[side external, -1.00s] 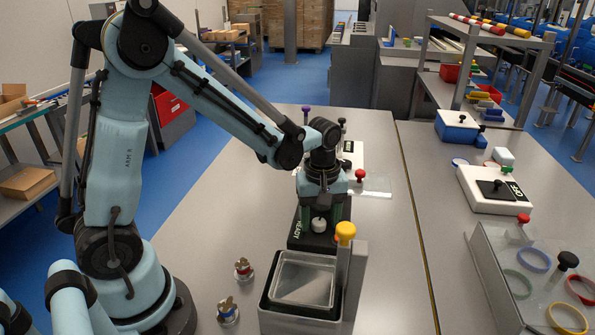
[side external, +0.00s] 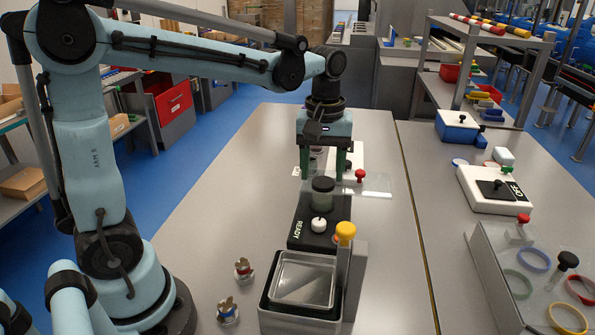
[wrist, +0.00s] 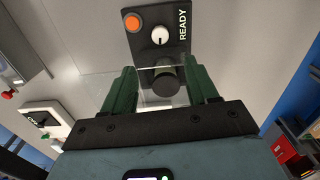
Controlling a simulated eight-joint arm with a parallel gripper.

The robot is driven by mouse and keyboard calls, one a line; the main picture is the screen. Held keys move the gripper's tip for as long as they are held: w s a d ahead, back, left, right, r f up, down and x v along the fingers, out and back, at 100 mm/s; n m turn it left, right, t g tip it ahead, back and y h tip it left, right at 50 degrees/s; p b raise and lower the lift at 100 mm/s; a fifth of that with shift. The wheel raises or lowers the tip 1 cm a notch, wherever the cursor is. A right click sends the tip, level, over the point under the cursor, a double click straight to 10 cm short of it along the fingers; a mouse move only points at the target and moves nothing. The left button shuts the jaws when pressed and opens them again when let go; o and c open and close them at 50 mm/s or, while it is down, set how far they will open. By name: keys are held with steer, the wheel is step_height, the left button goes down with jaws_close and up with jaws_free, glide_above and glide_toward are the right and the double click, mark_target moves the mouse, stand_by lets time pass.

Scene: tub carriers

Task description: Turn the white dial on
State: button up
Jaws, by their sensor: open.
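The white dial (side external: 319,224) sits on top of a black panel (side external: 301,242) marked READY. In the wrist view the dial (wrist: 160,36) shows next to a round orange button (wrist: 133,23). Its exact pointer setting is too small to read.
A clear plate (side external: 373,186) with a red knob lies behind.

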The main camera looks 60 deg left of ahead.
mark_target(319, 221)
steer(key=w+a+r+m, duration=0.1)
steer(key=w+a+m, duration=0.4)
steer(key=m, duration=0.4)
steer(key=shift+a+r+m, duration=0.15)
steer(key=shift+a+m, duration=0.15)
steer(key=shift+m, duration=0.1)
steer(key=shift+w, duration=0.1)
steer(key=shift+s+d, duration=0.2)
steer(key=shift+d, duration=0.1)
steer(key=shift+c, duration=1.4)
steer(key=s+d+f+n, duration=0.2)
steer(key=s+d+n, duration=0.2)
steer(key=s+d, duration=0.1)
steer(key=shift+n, duration=0.3)
step_height(319, 221, down, 12)
steer(key=shift+d+r, duration=0.1)
steer(key=shift+r, duration=0.1)
steer(key=shift+c, duration=0.2)
